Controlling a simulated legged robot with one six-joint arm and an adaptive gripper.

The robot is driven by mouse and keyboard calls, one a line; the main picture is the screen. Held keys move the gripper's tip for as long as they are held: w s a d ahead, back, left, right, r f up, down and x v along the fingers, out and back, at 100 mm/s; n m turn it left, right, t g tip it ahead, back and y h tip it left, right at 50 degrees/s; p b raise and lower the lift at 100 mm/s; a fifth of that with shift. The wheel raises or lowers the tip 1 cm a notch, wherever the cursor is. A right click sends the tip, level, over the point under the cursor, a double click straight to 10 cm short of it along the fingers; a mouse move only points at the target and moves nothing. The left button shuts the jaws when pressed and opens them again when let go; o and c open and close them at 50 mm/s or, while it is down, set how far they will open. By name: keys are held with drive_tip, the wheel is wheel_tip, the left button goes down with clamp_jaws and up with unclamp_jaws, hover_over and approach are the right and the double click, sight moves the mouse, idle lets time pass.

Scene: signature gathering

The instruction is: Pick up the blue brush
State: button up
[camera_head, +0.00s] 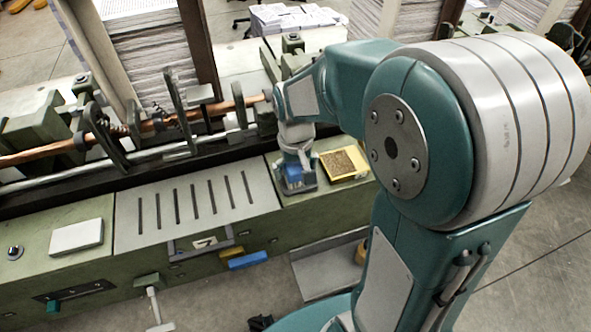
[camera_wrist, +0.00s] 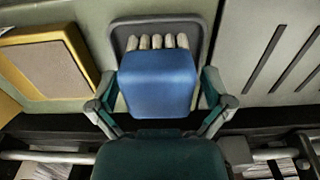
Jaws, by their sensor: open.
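The blue brush (camera_wrist: 158,82) shows in the wrist view as a rounded blue block with a row of pale bristles or pegs at its upper edge. It lies at a dark-rimmed tray (camera_wrist: 115,40). My gripper (camera_wrist: 160,100) is open, with one finger on each side of the blue block. Small gaps seem to remain, and I cannot tell whether either finger touches it. In the head view the blue brush (camera_head: 292,177) is partly hidden under my gripper (camera_head: 297,165), on the green machine bench.
A yellow-framed brown pad (camera_head: 343,164) lies right of the brush in the head view. A slotted grey panel (camera_head: 197,208) is to its left. Rods and upright metal arms (camera_head: 180,110) run behind. A white plate (camera_head: 76,237) lies far left.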

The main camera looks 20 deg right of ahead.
drive_tip(key=c, duration=1)
drive_tip(key=shift+c, duration=0.2)
drive_tip(key=shift+r, duration=0.1)
